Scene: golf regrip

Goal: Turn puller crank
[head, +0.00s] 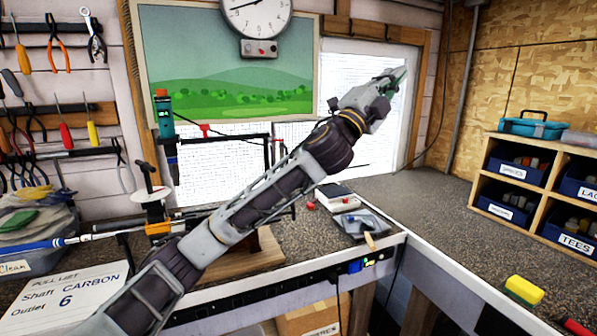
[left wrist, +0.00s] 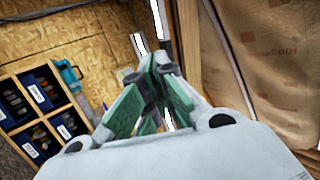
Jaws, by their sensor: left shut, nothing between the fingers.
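My left arm crosses the head view from bottom left to upper right. Its left gripper (head: 398,74) is raised in front of the bright window, well clear of the bench. In the left wrist view its green fingers (left wrist: 152,72) come together, shut and empty. A bench device with a white disc, an orange block and a black-topped upright (head: 150,192) stands at the left of the bench; I cannot tell if this is the puller crank. A club shaft (head: 60,241) runs to it from the left. My arm hides part of the bench behind it. My right gripper is not visible.
A card (head: 62,298) reads "Pull list, Shaft CARBON, Outlet 6". A grey tool (head: 362,222) and a small box (head: 336,193) lie mid-bench. Labelled bins sit in a wooden shelf (head: 492,183) at right. A yellow sponge (head: 523,290) lies on the mostly clear right bench.

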